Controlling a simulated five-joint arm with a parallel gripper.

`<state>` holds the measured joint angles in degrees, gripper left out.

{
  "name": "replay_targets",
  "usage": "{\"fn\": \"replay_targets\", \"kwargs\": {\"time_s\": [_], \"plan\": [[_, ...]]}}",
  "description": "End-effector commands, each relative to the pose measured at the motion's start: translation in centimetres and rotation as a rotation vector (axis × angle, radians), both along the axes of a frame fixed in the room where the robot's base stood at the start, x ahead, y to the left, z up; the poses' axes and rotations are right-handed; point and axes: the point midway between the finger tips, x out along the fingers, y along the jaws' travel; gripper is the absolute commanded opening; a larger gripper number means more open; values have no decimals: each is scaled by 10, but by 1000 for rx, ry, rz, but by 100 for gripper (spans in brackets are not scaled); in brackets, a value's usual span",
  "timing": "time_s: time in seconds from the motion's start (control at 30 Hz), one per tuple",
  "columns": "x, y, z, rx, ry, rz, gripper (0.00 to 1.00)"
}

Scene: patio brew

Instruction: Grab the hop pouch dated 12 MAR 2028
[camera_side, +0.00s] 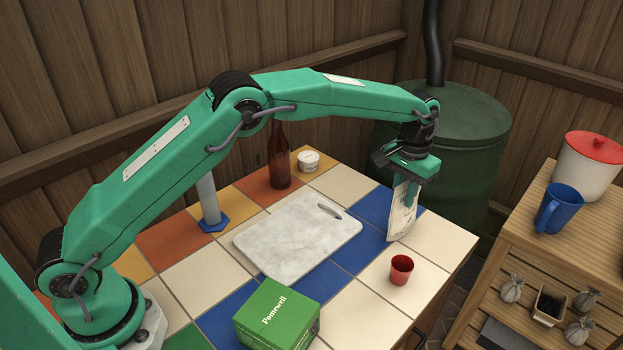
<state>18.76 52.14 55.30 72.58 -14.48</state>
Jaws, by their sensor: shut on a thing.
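A pale pouch (402,213) with small print hangs or stands upright, slightly tilted, at the right side of the tiled table. My gripper (408,190) points down and is shut on the pouch's upper part. The print is too small to read, so I cannot tell its date. I cannot tell whether the pouch's lower edge touches the tiles. Part of its top is hidden by the fingers.
A marble board (297,238) lies mid-table. A red cup (401,269), a green box (277,314), a brown bottle (279,158) and a white jar (308,161) stand around it. A wooden shelf (540,257) with a blue mug (559,209) is at right. A green barrel (465,130) stands behind.

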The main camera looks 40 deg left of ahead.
Motion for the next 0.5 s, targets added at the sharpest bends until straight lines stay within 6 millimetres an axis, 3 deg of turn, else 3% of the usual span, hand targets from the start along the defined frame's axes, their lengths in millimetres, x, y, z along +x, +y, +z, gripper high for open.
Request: {"fn": "replay_targets", "kwargs": {"time_s": [0.5], "plan": [[-4,-4,44,0,-2,-2,0]]}}
